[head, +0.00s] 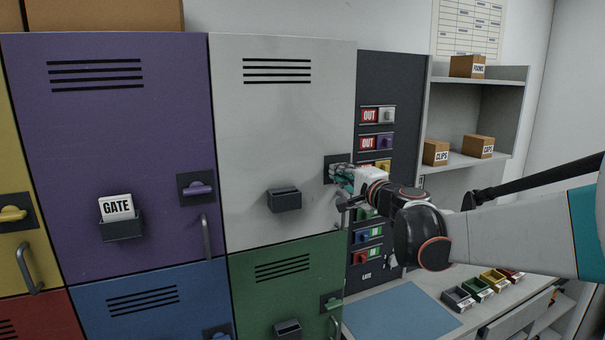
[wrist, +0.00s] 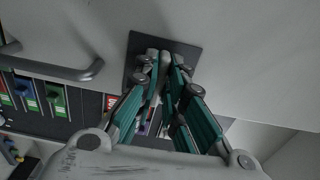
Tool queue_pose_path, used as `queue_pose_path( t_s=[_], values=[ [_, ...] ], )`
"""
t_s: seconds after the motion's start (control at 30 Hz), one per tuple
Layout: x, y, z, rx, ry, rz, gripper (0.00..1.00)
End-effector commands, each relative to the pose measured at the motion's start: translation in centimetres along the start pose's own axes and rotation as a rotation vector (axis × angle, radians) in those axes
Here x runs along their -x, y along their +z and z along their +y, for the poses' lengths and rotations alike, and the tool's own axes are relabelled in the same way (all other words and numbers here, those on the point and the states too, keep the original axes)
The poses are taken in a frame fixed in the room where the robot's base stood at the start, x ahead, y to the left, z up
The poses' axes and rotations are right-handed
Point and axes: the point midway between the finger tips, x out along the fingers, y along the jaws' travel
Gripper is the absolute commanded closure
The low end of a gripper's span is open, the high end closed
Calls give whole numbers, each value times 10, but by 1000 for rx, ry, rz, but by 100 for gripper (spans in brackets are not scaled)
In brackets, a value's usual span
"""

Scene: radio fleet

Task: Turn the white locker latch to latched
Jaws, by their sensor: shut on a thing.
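The white locker door (head: 285,130) is closed, at the middle of the head view. Its latch plate (head: 330,166) is a dark square at the door's right edge, and the plate also shows in the wrist view (wrist: 192,52). My gripper (head: 343,176) is at this plate. In the wrist view my gripper (wrist: 166,62) has its teal fingers close together around the pale latch handle (wrist: 152,57). The fingers hide most of the handle, so I cannot tell its exact angle.
The white locker's bar handle (wrist: 60,66) is close beside my gripper. A dark panel (head: 385,80) with OUT and IN sliders stands to the right. Purple (head: 130,200), green (head: 290,290) and blue (head: 150,310) lockers adjoin. A counter with small trays (head: 458,298) is at lower right.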

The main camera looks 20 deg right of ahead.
Motion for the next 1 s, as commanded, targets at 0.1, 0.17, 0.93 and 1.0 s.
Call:
queue_pose_path(
  t_s=[0.1, 0.17, 0.93, 1.0],
  values=[
    [0, 1, 1, 3, 1, -2, 76],
    [0, 1, 1, 3, 1, -1, 70],
    [0, 0, -4, -355, 0, 0, 70],
    [0, 0, -4, -430, 0, 0, 70]
  ],
)
